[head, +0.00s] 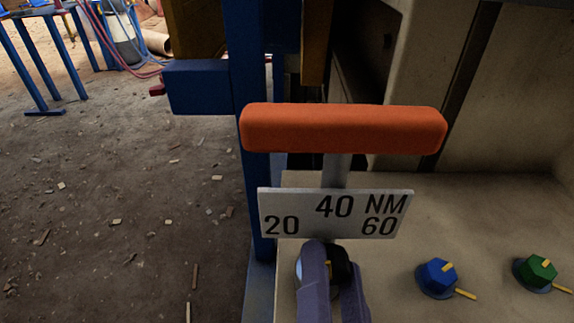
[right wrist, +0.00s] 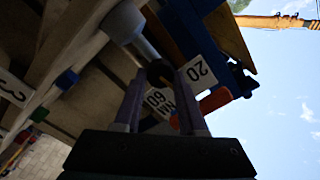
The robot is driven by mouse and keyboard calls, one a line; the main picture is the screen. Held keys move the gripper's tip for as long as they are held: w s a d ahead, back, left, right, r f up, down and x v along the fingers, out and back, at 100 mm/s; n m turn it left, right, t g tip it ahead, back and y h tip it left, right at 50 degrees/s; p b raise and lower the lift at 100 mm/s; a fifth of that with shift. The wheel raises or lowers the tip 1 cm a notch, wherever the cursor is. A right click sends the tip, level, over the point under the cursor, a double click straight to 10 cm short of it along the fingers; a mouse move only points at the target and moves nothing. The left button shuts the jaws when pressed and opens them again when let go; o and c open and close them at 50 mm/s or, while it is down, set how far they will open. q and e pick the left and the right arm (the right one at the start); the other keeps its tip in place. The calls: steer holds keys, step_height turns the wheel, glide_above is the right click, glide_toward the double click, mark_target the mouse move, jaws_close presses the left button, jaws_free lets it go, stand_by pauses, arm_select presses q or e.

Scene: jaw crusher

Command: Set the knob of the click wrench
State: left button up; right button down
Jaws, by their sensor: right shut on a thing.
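The click wrench has an orange T-shaped handle (head: 343,129) on a grey shaft. A white scale plate (head: 335,212) below the handle reads 20, 40, 60 and NM. A black knob (head: 339,262) sits just under the plate, with a small bit of yellow showing on it. My right gripper (head: 333,280) has its two purple-grey fingers shut on this knob. The fingers hide much of the knob, so I cannot tell its exact setting. The right wrist view shows the knob (right wrist: 159,72) between the fingertips and the plate (right wrist: 198,70) beside it. My left gripper is not in view.
A blue knob (head: 438,278) and a green knob (head: 537,271), each with yellow marks, are to the right on the beige machine face. A blue post (head: 249,60) stands behind the wrench. The littered dirt floor at left is open, with a blue table (head: 40,50) far back.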

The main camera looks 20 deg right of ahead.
steer(key=shift+f+m, duration=0.1)
steer(key=shift+m, duration=0.7)
steer(key=c, duration=0.6)
jaws_free()
steer(key=shift+o, duration=0.7)
steer(key=shift+s, duration=0.1)
steer(key=v, duration=1)
